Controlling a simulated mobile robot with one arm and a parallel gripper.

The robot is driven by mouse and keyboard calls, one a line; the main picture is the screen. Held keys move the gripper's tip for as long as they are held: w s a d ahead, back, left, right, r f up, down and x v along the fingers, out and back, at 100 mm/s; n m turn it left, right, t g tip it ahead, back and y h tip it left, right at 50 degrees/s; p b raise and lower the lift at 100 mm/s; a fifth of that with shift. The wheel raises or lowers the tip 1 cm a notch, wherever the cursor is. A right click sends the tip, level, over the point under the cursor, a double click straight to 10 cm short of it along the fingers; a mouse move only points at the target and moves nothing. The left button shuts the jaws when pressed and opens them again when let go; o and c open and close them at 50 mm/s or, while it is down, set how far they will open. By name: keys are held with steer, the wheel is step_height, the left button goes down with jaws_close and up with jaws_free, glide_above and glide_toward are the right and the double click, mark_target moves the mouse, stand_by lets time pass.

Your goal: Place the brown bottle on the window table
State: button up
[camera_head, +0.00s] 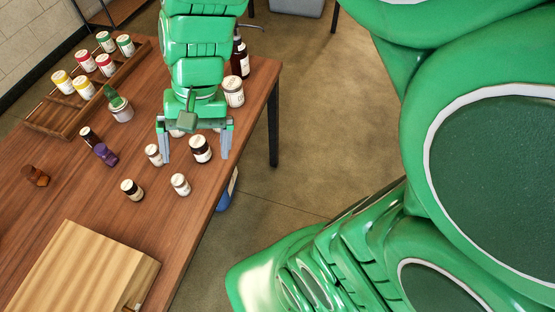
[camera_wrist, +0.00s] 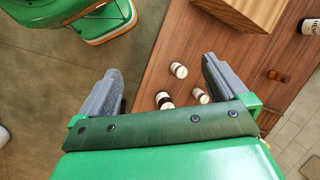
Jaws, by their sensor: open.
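A tall dark brown bottle (camera_head: 240,55) with a pale label stands at the far right of the wooden table (camera_head: 50,222), partly hidden behind my arm. A short dark jar (camera_head: 200,148) with a white label and white cap stands between my gripper's fingers in the head view, apart from them as far as I can tell. My gripper (camera_head: 196,154) points down over the table, open and empty; its spread fingers also show in the wrist view (camera_wrist: 162,68). No window shows, so I cannot tell which table is the window table.
Small jars (camera_head: 132,189) and a purple bottle (camera_head: 106,155) stand around my gripper. A wooden rack (camera_head: 60,118) with colored-lid jars is at the back left. A light wooden block (camera_head: 85,270) is at the front. The floor (camera_head: 310,110) right of the table is clear.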

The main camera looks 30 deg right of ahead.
steer(key=s+d+n+h, duration=0.2)
steer(key=s+d+h, duration=0.1)
steer(key=s+d, duration=0.7)
steer(key=d, duration=0.2)
steer(key=shift+s+d, duration=0.25)
steer(key=shift+d, duration=0.15)
stand_by(0.4)
